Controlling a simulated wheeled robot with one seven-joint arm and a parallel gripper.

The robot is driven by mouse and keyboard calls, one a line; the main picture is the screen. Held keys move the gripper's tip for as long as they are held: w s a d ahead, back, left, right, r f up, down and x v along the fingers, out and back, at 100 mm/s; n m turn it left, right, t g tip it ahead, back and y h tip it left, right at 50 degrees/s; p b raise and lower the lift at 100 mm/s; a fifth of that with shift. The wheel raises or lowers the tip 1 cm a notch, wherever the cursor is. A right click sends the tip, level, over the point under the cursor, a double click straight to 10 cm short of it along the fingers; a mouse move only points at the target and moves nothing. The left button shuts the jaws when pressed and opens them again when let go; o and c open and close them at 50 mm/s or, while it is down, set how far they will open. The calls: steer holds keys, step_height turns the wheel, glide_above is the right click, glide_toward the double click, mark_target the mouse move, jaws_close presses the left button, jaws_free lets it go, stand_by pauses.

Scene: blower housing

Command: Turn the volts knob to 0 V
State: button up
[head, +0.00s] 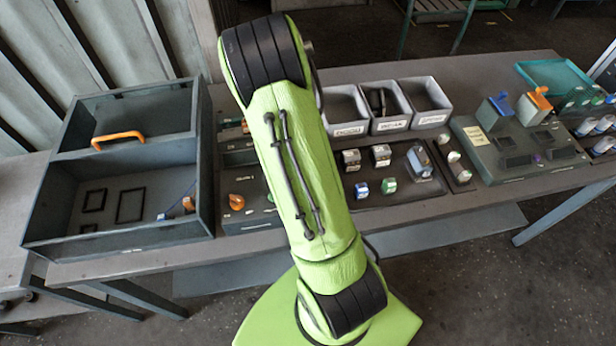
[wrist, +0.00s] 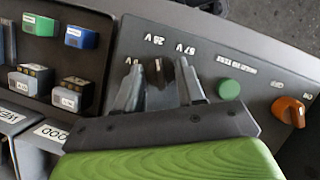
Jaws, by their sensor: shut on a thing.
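In the wrist view, the dark volts knob (wrist: 160,74) sits on a grey panel between the two fingers of my gripper (wrist: 159,66). The fingers are closed on the knob's sides. White volt labels, upside down in this view, stand around the knob. One is beyond it, one to the upper right and one to the left, partly covered by a finger. I cannot tell which label the knob points to. In the head view, my green arm hides the knob and my gripper.
On the same panel are a green button (wrist: 228,89) and an orange knob (wrist: 289,111), which also shows in the head view (head: 236,202). Blue (wrist: 81,37) and green blocks stand beside the panel. A dark open box (head: 120,240) is at left, grey bins (head: 347,130) behind.

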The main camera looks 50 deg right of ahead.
steer(key=n+h, duration=0.1)
steer(key=n, duration=0.2)
steer(key=n+h+p, duration=0.1)
steer(key=n, duration=0.2)
steer(key=shift+a+t, duration=0.2)
steer(key=shift+t, duration=0.1)
steer(key=n+h, duration=0.1)
steer(key=n, duration=0.2)
steer(key=n+t+h, duration=0.1)
steer(key=n, duration=0.2)
steer(key=shift+s+a+p, duration=0.1)
steer(key=shift+s+p, duration=0.05)
steer(key=shift+p, duration=0.2)
steer(key=shift+n+t, duration=0.3)
steer(key=shift+n, duration=0.1)
steer(key=o, duration=1)
steer(key=p+v, duration=0.3)
steer(key=v, duration=1.2)
steer(key=shift+a+r, duration=0.3)
steer(key=shift+a, duration=0.05)
